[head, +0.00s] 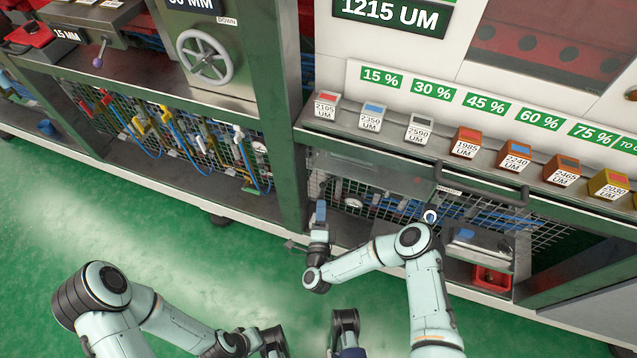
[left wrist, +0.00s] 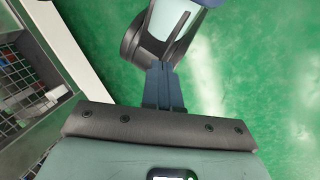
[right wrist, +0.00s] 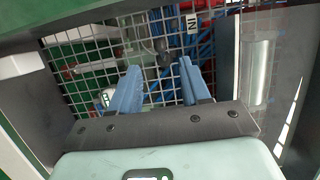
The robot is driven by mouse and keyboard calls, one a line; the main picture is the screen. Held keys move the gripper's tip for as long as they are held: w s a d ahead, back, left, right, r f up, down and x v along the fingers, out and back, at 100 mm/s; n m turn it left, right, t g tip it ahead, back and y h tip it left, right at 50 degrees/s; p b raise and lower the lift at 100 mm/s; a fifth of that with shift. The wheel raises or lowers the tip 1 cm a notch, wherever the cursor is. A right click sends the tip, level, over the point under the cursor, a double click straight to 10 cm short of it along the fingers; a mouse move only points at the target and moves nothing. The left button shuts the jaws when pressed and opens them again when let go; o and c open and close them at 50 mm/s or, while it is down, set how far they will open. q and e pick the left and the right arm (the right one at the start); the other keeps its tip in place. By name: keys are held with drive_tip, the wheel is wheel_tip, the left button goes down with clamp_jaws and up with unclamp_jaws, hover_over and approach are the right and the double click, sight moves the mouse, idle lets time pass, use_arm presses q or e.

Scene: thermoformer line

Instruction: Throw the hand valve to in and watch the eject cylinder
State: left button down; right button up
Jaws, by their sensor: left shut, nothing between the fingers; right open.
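My right gripper (head: 320,212) is at the opening of the cabinet below the shelf. In the right wrist view its two blue fingers (right wrist: 160,68) are apart and empty, pointing at the wire mesh. An "IN" label (right wrist: 191,22) shows beyond the right fingertip, among red and blue lines; I cannot clearly make out the valve's lever. A bright metal cylinder-like part (right wrist: 259,68) stands at the right of that view; I cannot tell whether it is the eject cylinder. My left gripper (left wrist: 162,72) is shut and empty over the green floor, away from the cabinet.
Wire mesh (head: 545,232) backs the cabinet bay, with a round gauge (head: 353,203) inside. A bar handle (head: 482,187) juts out at the bay's top. A red bin (head: 491,278) sits low right. Several labelled blocks line the shelf (head: 395,140). Floor (head: 190,235) is clear at left.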

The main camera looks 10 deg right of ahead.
sight(323, 187)
drive_tip(key=b+x, duration=0.2)
drive_tip(key=x, duration=0.9)
drive_tip(key=shift+w+d, duration=0.15)
drive_tip(key=shift+w, duration=0.25)
use_arm(q)
drive_tip(key=shift+t+y, duration=0.4)
drive_tip(key=shift+t, duration=0.2)
drive_tip(key=w+f, duration=0.1)
drive_tip(key=w+a+f, duration=0.2)
drive_tip(key=w, duration=0.1)
use_arm(e)
clamp_jaws()
